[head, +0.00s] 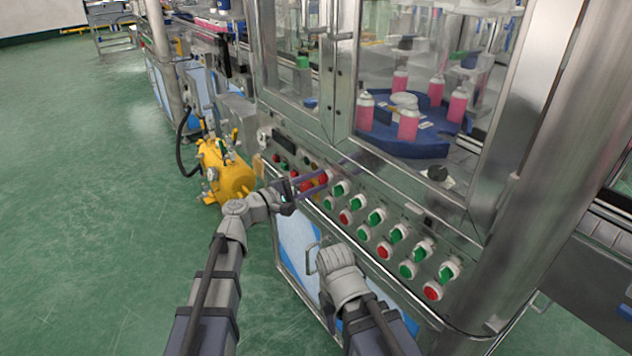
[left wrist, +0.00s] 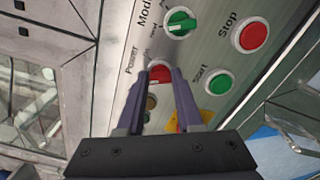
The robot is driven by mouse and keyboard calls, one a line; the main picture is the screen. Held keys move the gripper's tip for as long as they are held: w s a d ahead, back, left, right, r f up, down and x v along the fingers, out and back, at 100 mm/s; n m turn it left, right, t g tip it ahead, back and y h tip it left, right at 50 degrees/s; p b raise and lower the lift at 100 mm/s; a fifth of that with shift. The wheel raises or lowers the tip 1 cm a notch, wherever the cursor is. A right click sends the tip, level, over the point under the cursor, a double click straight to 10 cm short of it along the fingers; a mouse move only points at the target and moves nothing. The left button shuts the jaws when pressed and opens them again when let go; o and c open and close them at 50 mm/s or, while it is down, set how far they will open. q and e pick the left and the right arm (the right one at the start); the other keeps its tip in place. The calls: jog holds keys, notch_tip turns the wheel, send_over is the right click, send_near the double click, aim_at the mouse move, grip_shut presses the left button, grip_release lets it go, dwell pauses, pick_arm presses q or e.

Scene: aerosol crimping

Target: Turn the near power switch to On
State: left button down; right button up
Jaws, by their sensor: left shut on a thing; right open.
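The power switch (left wrist: 160,74) is a red knob under the "Power" label in the left wrist view. The two purple fingers of my left gripper (left wrist: 164,80) stand on either side of it and are shut on it. The fingers hide part of the knob, so its exact setting is unclear. In the head view my left gripper (head: 298,192) is at the left part of the sloped button panel (head: 368,196). My right gripper (head: 338,258) is open and empty, low in front of the panel; its fingers are hard to make out.
A green mode knob (left wrist: 181,21), a red Stop button (left wrist: 252,36) and a green Start button (left wrist: 220,82) lie close to the switch. Rows of green and red buttons run right along the panel. A yellow machine (head: 228,178) stands left on open green floor.

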pick_arm(q)
jog(key=m, duration=1)
jog(key=shift+m, duration=0.4)
dwell(0.4)
jog(key=c, duration=0.6)
grip_release()
jog(key=shift+o, duration=0.2)
jog(key=v, duration=0.7)
jog(key=shift+s+a, duration=0.25)
jog(key=shift+a, duration=0.05)
jog(key=shift+f, duration=0.1)
